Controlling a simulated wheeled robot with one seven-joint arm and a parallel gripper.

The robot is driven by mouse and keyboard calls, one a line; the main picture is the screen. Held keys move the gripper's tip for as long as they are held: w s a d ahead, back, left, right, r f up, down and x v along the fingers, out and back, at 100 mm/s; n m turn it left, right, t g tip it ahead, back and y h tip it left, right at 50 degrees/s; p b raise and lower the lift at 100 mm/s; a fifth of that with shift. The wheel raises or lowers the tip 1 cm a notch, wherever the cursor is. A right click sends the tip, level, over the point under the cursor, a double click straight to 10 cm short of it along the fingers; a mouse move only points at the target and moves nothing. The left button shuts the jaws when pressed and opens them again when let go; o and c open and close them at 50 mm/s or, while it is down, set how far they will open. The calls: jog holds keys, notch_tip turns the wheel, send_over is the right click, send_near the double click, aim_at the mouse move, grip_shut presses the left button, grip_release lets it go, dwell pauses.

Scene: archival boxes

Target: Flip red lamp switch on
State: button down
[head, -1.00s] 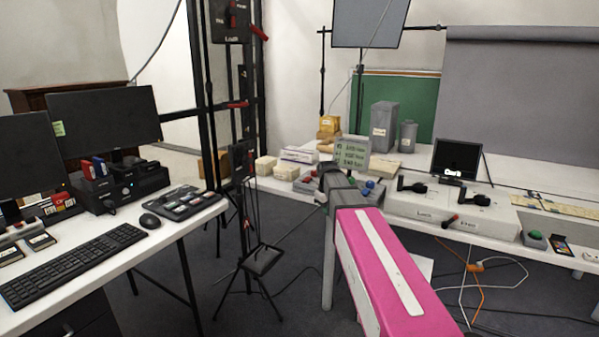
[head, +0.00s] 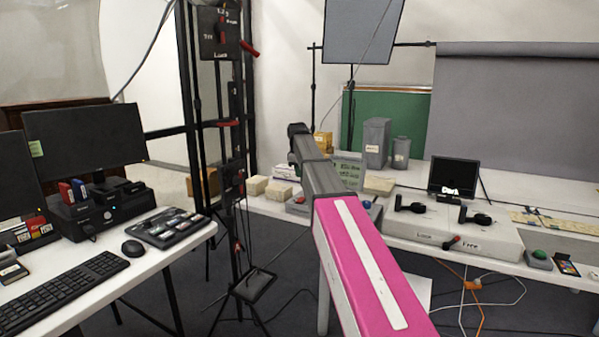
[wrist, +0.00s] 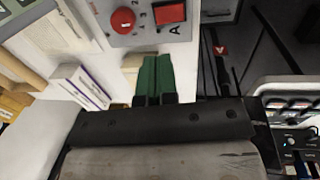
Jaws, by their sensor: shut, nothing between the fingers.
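In the wrist view a grey control box (wrist: 150,36) carries a round red button (wrist: 122,21) and a dark red rocker switch (wrist: 169,12) beside it. Whether the rocker is on or off cannot be told. My gripper (wrist: 153,60) has green fingers, shut and empty, just below the box in that picture; contact cannot be told. In the head view my gripper (head: 297,130) is the dark end of my raised arm, its fingers not clear. A grey box with a red button (head: 299,199) partly shows behind the arm. A tall black post bears a panel with a red lever (head: 249,48).
A white bench (head: 510,190) holds a small dark monitor (head: 454,177), pale cartons (head: 279,190) and a white unit with black handles (head: 440,225). The left desk holds a keyboard (head: 65,290) and a button console (head: 165,228). Cables (head: 470,285) lie on the floor.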

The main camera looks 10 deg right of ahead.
aim_at(302, 198)
jog(key=f, duration=0.6)
jog(key=w+d+f, duration=0.1)
jog(key=f, duration=0.3)
jog(key=shift+f, duration=0.1)
